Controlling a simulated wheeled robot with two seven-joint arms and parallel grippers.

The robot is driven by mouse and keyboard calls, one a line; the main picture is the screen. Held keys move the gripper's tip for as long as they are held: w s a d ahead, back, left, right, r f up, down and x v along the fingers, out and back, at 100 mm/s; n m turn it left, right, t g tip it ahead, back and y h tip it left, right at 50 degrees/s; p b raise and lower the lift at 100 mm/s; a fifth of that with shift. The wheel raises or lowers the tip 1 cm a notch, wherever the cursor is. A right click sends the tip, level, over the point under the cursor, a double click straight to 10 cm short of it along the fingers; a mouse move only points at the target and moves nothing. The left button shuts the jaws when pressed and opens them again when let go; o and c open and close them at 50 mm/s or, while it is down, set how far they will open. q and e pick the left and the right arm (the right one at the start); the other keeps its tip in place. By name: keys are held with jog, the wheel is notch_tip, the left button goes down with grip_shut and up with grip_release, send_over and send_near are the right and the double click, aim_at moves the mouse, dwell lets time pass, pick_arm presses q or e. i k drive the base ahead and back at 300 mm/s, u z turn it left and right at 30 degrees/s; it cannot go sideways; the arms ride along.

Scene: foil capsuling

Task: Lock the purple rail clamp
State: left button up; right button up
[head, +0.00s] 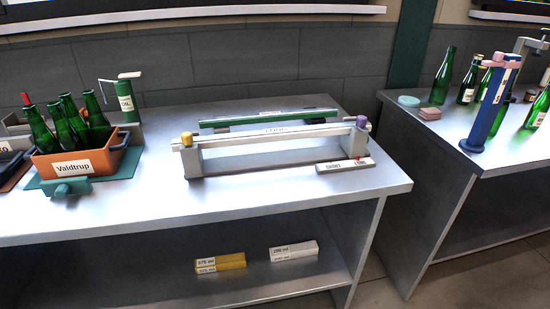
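A long grey-white rail fixture (275,154) stands on the left metal table. A small purple clamp piece (361,122) sits upright on top of its right end. A small yellow piece (187,138) sits on top of its left end. I cannot tell from this view whether the purple clamp is locked. A pale labelled bar (345,165) with a red spot lies in front of the rail's right end. A second rail with a green strip (265,119) lies behind. Neither of my grippers is in view.
An orange crate labelled Valdtrup (72,167) holds green bottles at the table's left. Yellow (220,262) and white (294,252) boxes lie on the shelf below. The right table (430,120) carries bottles and a blue post (487,110). A floor gap separates the tables.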

aim_at(362, 120)
jog(key=z, duration=0.25)
jog(key=k, duration=0.35)
jog(key=z, duration=0.95)
jog(key=k, duration=0.9)
jog(key=z, duration=0.8)
jog(key=i, duration=2.1)
jog(key=u, duration=1.35)
jog(key=i, duration=1.1)
jog(key=u, duration=1.3)
jog(key=i, duration=0.2)
jog(key=u, duration=0.3)
